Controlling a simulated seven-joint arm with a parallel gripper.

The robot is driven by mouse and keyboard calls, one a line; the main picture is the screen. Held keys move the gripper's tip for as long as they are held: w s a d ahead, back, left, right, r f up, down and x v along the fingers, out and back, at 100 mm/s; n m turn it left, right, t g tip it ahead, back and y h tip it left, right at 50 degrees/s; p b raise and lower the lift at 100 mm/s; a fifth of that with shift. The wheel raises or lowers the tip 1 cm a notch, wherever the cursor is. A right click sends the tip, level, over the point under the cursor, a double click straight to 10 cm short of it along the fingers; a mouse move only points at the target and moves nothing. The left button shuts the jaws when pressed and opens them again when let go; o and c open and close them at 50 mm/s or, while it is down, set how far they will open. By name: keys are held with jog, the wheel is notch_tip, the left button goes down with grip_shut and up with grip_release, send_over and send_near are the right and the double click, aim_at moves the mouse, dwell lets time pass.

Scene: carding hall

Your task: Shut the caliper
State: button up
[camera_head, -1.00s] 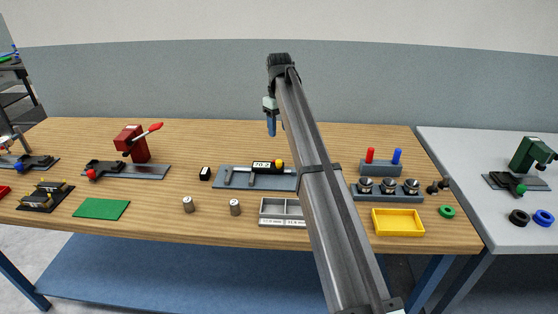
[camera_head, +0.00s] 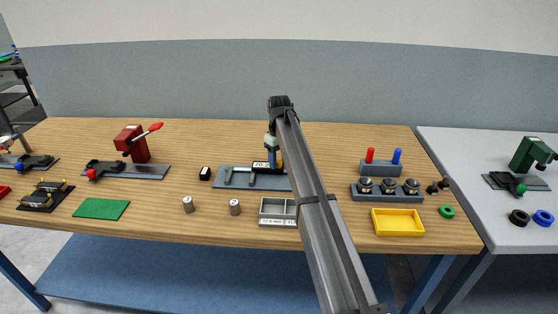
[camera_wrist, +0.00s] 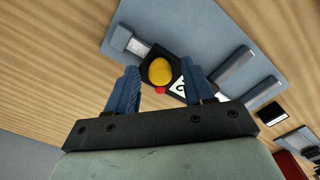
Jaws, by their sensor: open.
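The caliper (camera_head: 241,170) lies on a blue-grey plate (camera_head: 232,185) in the middle of the table, its two grey jaws standing apart at the left. Its dark slider carries a display and a yellow knob (camera_wrist: 160,71); in the wrist view a small red spot shows beside the knob. My gripper (camera_wrist: 160,87) is open, with blue fingers on either side of the slider and knob. In the head view my gripper (camera_head: 275,158) is over the slider, and my arm hides the plate's right part. I cannot tell whether the fingers touch the slider.
A small black block (camera_head: 205,173) stands left of the plate. Two metal cylinders (camera_head: 189,205) and a grey divided tray (camera_head: 278,221) are in front. A rack with red and blue pegs (camera_head: 381,168) and a yellow tray (camera_head: 398,222) are to the right.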

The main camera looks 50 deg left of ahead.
jog(key=shift+f, duration=0.25)
jog(key=shift+c, duration=0.2)
grip_shut()
dwell(0.4)
